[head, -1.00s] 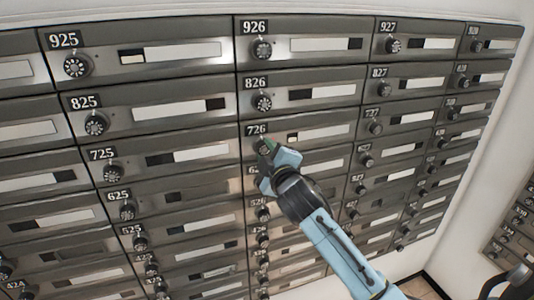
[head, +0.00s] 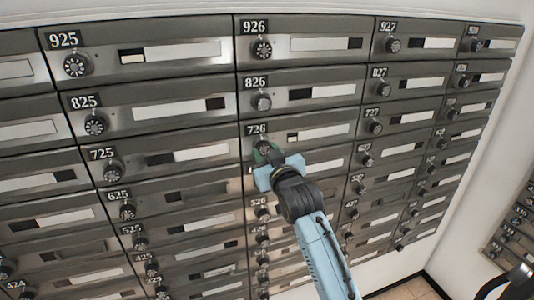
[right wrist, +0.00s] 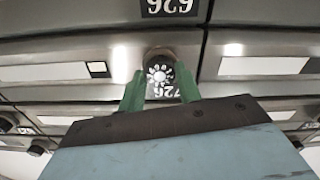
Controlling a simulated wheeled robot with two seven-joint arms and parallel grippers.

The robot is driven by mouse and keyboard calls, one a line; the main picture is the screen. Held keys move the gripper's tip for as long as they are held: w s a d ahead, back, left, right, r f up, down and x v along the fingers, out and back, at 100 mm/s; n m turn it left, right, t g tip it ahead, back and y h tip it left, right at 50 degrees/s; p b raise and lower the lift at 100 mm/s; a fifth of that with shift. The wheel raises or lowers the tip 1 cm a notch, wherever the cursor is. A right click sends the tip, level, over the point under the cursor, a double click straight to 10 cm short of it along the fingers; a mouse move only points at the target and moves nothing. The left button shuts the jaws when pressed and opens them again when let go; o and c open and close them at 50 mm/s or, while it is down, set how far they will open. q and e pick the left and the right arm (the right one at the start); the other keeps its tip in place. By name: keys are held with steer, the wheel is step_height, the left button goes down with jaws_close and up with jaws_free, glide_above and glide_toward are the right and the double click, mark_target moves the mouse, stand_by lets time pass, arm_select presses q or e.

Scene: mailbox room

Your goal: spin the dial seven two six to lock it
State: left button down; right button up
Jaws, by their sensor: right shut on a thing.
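The dial of box 726 (head: 264,145) is a small dark round knob under its number plate (head: 257,129), in the middle of the head view. My right gripper (head: 267,155), light blue with green fingers, reaches it from below and is shut on it. The right wrist view is upside down. There the dial (right wrist: 160,74) shows its pale numbered face between the two green fingers (right wrist: 159,90). The 726 plate (right wrist: 160,91) is partly hidden behind the gripper. I cannot read the dial's setting. My left gripper is not in view.
Rows of metal boxes with similar dials surround it. The dial of box 826 (head: 262,102) is just above, and the 626 plate (right wrist: 169,7) shows in the wrist view. A white wall (head: 480,170) stands at the right, with floor at the bottom right.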

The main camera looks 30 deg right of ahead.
steer(key=shift+m, duration=0.8)
steer(key=o, duration=1)
steer(key=shift+s, duration=0.1)
steer(key=b+v, duration=0.2)
steer(key=v, duration=1.1)
steer(key=shift+b, duration=0.35)
steer(key=shift+s, duration=0.1)
